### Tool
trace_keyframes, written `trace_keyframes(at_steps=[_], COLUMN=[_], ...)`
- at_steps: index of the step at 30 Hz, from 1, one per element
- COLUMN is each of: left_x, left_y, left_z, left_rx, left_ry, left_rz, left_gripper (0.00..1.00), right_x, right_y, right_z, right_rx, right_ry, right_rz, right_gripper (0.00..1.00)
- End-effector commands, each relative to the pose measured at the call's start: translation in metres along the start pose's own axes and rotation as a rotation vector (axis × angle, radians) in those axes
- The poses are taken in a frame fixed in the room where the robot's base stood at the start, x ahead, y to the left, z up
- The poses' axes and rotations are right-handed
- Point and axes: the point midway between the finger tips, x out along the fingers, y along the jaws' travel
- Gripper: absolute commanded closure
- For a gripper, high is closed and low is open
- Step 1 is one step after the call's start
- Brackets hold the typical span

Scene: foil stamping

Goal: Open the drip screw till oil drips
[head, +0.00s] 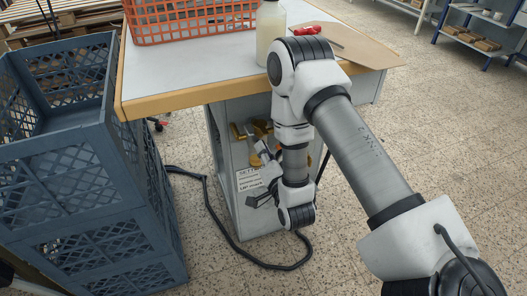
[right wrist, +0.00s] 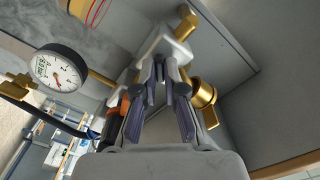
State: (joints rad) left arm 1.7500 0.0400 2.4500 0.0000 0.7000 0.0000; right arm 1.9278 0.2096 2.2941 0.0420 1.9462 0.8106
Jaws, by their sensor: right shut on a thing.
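My right gripper (head: 262,175) is low at the front of the grey cabinet under the table, beside brass fittings (head: 252,137). In the right wrist view its fingertips (right wrist: 162,80) are close together at the metal fittings. They are shut on a small part that looks like the drip screw, which the fingers hide almost fully. A pale block (right wrist: 177,46) and a brass elbow (right wrist: 187,22) lie just beyond the fingertips. Another brass fitting (right wrist: 205,94) is to their right. No oil drop can be made out. My left gripper is not in view.
A pressure gauge (right wrist: 57,70) sits left of my fingers. The table (head: 185,85) holds an orange crate (head: 190,22), a bottle (head: 269,38) and a red-handled tool (head: 307,30). Blue-grey crates (head: 70,190) stand at left. A black cable (head: 215,215) crosses the floor.

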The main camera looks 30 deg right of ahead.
Motion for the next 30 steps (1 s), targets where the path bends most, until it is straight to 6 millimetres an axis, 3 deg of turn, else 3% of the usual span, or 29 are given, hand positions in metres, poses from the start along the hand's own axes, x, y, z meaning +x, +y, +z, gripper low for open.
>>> trace_keyframes(at_steps=[11,12,14,30], left_x=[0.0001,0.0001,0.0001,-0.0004], left_y=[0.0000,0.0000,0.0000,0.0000], left_z=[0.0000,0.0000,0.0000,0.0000], left_rx=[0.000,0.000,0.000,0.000], left_ry=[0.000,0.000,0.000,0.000], left_rz=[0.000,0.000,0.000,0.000], left_gripper=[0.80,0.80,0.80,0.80], right_x=[0.0007,0.0007,0.0006,0.0001], right_y=[-0.0009,-0.0009,-0.0008,-0.0005], right_z=[-0.0006,-0.0007,-0.0006,-0.0003], right_rx=[0.006,0.006,0.006,-0.001], right_ry=[0.002,0.002,0.002,0.000], right_rz=[-0.003,-0.003,-0.002,-0.001], right_gripper=[1.00,0.84,0.66,0.66])
